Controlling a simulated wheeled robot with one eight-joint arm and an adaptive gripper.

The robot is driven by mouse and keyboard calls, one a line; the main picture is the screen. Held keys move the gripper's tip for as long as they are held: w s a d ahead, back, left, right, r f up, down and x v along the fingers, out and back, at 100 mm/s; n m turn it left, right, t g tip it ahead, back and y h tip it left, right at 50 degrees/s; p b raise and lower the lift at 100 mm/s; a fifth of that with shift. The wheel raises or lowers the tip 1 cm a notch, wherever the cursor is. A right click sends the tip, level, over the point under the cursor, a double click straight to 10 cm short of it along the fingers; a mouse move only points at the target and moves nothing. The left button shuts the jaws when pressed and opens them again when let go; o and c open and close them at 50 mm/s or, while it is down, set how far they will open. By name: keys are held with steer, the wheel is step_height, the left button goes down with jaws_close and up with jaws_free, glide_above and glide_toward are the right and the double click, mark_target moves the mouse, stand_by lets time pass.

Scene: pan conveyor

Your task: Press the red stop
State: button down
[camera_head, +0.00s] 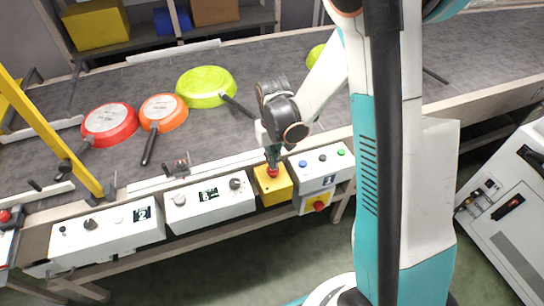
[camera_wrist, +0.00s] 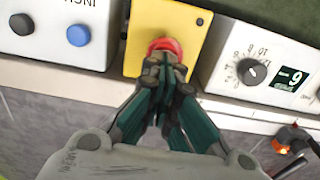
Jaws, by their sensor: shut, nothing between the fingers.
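A red stop button (camera_head: 272,171) sits on top of a yellow box (camera_head: 271,190) on the near edge of the conveyor. In the wrist view the red button (camera_wrist: 165,44) shows on the yellow box (camera_wrist: 184,19), partly hidden behind my fingertips. My gripper (camera_head: 271,163) points down at the button, and its fingers are closed with nothing between them. In the wrist view my gripper's fingertips (camera_wrist: 166,62) overlap the button and appear to be at or against it; I cannot tell if it is pushed in.
White control boxes stand to the left (camera_head: 210,202) and right (camera_head: 319,163) of the yellow box. A second red button (camera_head: 319,206) sits on a lower yellow plate, and another red button (camera_head: 5,216) is at far left. Upturned red, orange and green pans (camera_head: 205,86) lie on the conveyor belt.

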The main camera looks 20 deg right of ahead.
steer(key=shift+f+b, duration=0.7)
steer(key=shift+f, duration=0.05)
steer(key=shift+s+f, duration=0.2)
steer(key=shift+f, duration=0.15)
steer(key=shift+b, duration=0.3)
step_height(320, 180, up, 15)
steer(key=p, duration=0.6)
steer(key=shift+f+p, duration=0.2)
steer(key=shift+p, duration=0.15)
steer(key=shift+w, duration=0.1)
